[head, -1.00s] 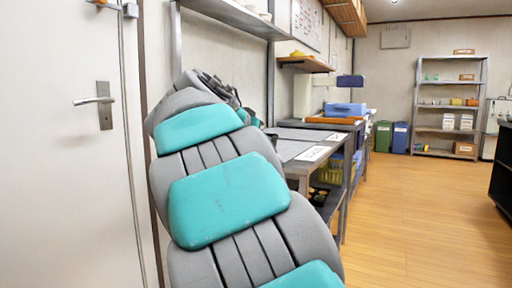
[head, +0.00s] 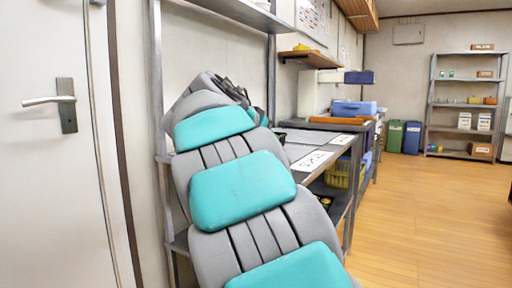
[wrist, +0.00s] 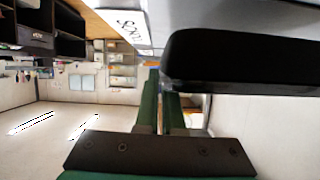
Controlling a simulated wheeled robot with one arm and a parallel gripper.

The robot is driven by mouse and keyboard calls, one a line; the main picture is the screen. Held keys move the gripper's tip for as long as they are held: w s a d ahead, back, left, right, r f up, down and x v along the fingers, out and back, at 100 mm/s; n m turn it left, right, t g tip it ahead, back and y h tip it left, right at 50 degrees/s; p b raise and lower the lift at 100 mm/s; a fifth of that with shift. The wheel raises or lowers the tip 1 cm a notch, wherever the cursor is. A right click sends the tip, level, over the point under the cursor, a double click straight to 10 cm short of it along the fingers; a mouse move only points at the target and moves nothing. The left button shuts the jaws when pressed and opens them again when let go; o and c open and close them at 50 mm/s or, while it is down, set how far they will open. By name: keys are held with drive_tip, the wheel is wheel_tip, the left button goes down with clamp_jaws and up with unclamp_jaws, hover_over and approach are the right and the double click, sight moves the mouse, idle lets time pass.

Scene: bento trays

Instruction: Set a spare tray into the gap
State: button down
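My gripper (wrist: 162,105) shows in the wrist view as a dark bracket with screws and two green strips reaching away from it. A black rounded bar crosses the upper right there and hides part of the view; I cannot tell what it is or whether the gripper holds anything. In the head view my grey and teal arm hides most of the gripper. A small dark tray (head: 325,202) with yellow and orange contents appears on the shelf under the bench. I cannot make out a gap or a row of trays on the bench top.
A steel bench (head: 310,150) with printed cards (head: 312,161) runs along the wall to the right of my arm. A blue case (head: 355,108) stands farther along it. A yellow basket (head: 338,176) sits below. A white door (head: 50,180) is at left. Wooden floor at right is clear.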

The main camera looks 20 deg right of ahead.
drive_tip(key=w, duration=0.4)
drive_tip(key=w+d+p, duration=0.1)
drive_tip(key=w, duration=0.3)
drive_tip(key=w+f+p, duration=0.1)
drive_tip(key=w, duration=0.4)
drive_tip(key=shift+w+d, duration=0.1)
drive_tip(key=shift+d, duration=0.15)
drive_tip(key=shift+w+f, duration=0.15)
drive_tip(key=shift+w, duration=0.1)
drive_tip(key=shift+f+b, duration=0.35)
drive_tip(key=shift+f, duration=1.45)
drive_tip(key=c, duration=1)
unclamp_jaws()
drive_tip(key=shift+c, duration=0.2)
drive_tip(key=shift+s, duration=0.1)
